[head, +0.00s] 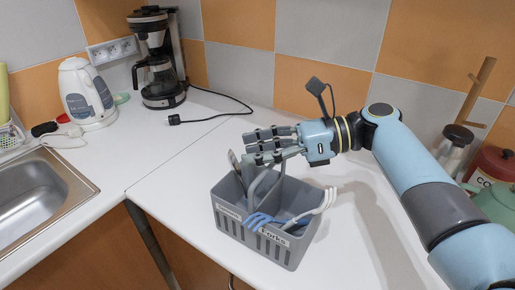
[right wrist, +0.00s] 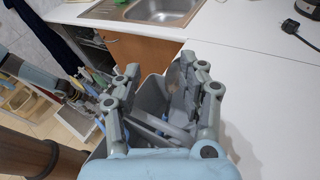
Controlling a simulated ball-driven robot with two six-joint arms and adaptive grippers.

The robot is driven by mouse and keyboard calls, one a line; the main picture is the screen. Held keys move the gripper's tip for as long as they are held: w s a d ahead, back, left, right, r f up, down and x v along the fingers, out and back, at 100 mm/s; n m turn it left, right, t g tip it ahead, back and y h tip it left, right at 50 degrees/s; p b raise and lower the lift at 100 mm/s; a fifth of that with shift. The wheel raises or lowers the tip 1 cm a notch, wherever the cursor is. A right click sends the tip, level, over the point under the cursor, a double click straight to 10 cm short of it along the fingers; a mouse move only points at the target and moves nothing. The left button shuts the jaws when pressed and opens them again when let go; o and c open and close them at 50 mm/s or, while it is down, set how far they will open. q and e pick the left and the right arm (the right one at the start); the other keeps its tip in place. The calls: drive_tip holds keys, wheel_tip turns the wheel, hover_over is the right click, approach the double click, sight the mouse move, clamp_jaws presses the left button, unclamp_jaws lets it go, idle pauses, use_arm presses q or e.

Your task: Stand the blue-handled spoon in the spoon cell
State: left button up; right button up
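The grey cutlery caddy (head: 284,246) stands on the white counter, with a label that seems to read Spoons on its left cell and Forks on its right. A metal spoon bowl (head: 234,160) sticks up at the left cell; it also shows in the right wrist view (right wrist: 173,76). Its handle is hidden, so I cannot tell its colour. My right gripper (head: 252,146) is just above the caddy, its fingers apart on either side of the view in the right wrist view (right wrist: 166,84). My left gripper (right wrist: 92,98) seems to show small and unclear at the left.
Blue fork-like pieces (head: 262,220) and white handles (head: 326,202) lean out of the Forks cell. A coffee maker (head: 161,60), a white kettle (head: 86,93) and a sink (head: 35,200) are at the left. Pots (head: 492,165) stand at the right.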

drive_tip(key=v, duration=1.2)
drive_tip(key=shift+f, duration=0.1)
idle(0.6)
